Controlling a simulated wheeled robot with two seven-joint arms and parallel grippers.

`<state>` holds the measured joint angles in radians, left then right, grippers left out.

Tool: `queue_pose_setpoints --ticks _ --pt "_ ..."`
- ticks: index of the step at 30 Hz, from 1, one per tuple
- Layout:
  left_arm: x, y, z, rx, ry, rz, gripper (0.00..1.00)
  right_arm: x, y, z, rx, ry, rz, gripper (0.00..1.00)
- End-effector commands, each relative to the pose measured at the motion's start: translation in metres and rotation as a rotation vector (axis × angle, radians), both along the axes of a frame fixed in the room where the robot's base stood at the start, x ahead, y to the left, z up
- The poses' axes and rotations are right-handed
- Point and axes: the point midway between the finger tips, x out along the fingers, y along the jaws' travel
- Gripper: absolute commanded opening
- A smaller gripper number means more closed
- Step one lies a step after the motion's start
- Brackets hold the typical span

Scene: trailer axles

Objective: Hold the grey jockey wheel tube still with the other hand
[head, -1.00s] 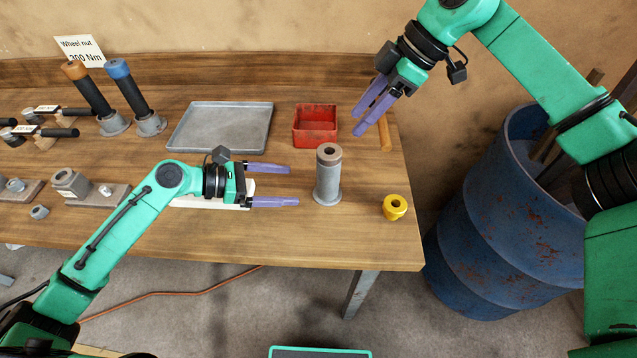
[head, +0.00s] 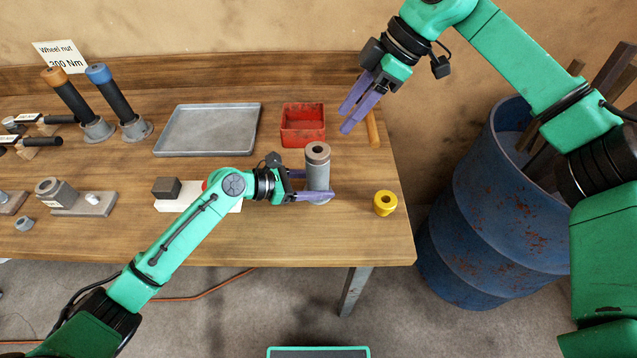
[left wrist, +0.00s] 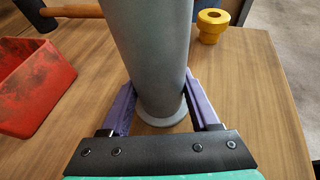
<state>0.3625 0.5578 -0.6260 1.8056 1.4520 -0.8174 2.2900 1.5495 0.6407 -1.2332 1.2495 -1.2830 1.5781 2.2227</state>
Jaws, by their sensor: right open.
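The grey jockey wheel tube (head: 317,176) stands upright on the bench near its right end, with a brownish top and a hole in it. My left gripper (head: 316,186) has one finger on each side of the tube, low down, and appears shut on it. In the left wrist view the tube (left wrist: 152,50) rises between the purple fingers, and its flanged foot shows on the wood. The fingertips are partly hidden by the tube. My right gripper (head: 355,112) is open and empty, above the back right of the bench.
A yellow ring-shaped part (head: 385,203) stands right of the tube. A red bin (head: 303,142) and a grey tray (head: 160,148) lie behind. A hammer (head: 372,130) lies under my right gripper. A blue barrel (head: 490,235) stands beyond the bench's right edge.

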Motion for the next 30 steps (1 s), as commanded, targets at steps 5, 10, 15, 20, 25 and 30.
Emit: queue_pose_setpoints --ticks 5,10,15,20,25,30 --pt "-0.0001 0.0001 -0.0001 0.000 0.000 0.000 0.58 0.0000 0.0000 0.0000 0.000 0.000 0.000 0.50" --pt "-0.0002 0.0002 0.0000 0.000 0.001 0.000 0.00 0.0000 0.0000 0.0000 0.000 0.000 0.000 0.50" --pt "-0.0003 0.0001 0.0003 0.000 0.001 0.000 0.00 0.0000 0.0000 0.0014 0.000 0.000 0.000 0.50" --pt "-0.0003 0.0000 -0.0004 -0.001 0.003 0.000 0.00 0.0000 0.0000 0.0059 0.000 0.000 0.000 0.50" --pt "-0.0008 0.0002 -0.0033 0.000 0.003 -0.001 0.00 0.0000 0.0000 0.0085 0.000 0.000 0.000 0.50" --pt "-0.0013 0.0003 -0.0053 0.002 0.005 -0.002 0.00 0.0000 0.0000 0.0077 0.000 0.000 0.000 0.50"
